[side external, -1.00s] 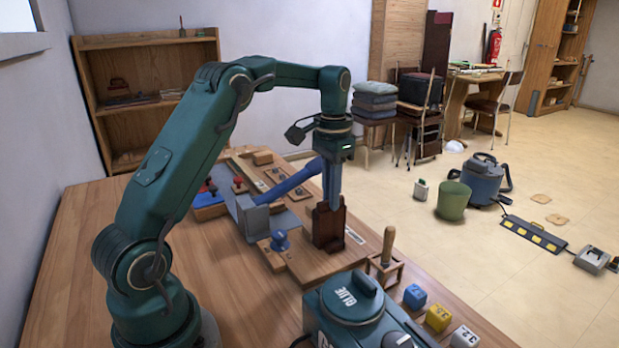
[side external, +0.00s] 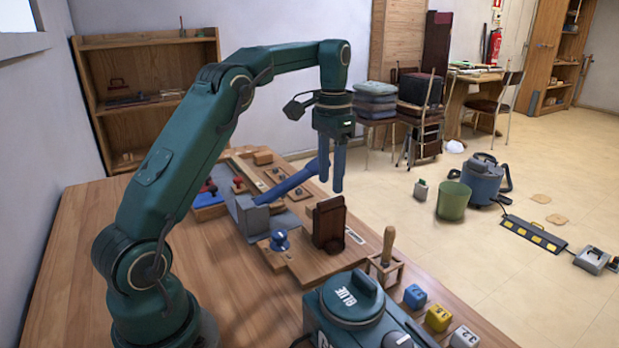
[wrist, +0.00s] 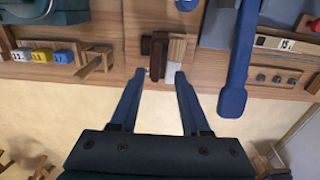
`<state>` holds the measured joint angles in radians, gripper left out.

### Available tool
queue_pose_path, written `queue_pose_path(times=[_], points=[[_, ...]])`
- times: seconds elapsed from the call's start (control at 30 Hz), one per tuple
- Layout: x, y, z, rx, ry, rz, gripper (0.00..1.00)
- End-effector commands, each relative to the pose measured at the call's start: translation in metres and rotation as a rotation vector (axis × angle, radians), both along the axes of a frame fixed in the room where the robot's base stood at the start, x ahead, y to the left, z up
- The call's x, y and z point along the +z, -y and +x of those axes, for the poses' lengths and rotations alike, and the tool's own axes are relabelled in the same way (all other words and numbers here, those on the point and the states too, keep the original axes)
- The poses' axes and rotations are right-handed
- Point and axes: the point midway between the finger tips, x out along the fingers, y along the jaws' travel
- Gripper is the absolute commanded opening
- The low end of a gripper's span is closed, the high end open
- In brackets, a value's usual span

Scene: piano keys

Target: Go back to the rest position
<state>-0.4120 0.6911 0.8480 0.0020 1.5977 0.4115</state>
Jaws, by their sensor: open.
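My gripper (side external: 331,180) is open and empty. Its two blue fingers hang straight down, above and apart from a dark brown wooden block (side external: 328,222) that stands on the wooden board. In the wrist view the fingers of my gripper (wrist: 158,75) are spread wide, and the brown block (wrist: 156,58) with a pale strip beside it lies beyond the tips. No piano keys can be made out for certain in either view.
A glue pot (side external: 350,300), a wooden-handled tool in a stand (side external: 387,245) and several numbered cubes (side external: 438,317) stand at the front right. The air above my gripper is free.

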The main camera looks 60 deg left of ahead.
Motion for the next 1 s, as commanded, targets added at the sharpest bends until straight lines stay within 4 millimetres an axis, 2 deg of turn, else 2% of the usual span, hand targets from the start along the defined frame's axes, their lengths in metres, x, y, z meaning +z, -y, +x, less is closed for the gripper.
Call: queue_pose_path(times=[0.2,0.57,0.67,0.77,0.9,1.0], points=[[0.01,0.0,0.0,0.0,0.001,0.001,0.46],[0.012,0.002,0.0,-0.006,0.003,0.001,0.46],[0.027,0.008,0.002,-0.025,0.042,0.018,0.46],[0.051,0.023,-0.004,-0.058,0.084,0.034,0.46],[0.081,0.052,-0.025,-0.109,0.144,0.052,0.46],[0.094,0.071,-0.043,-0.131,0.188,0.062,0.46]])
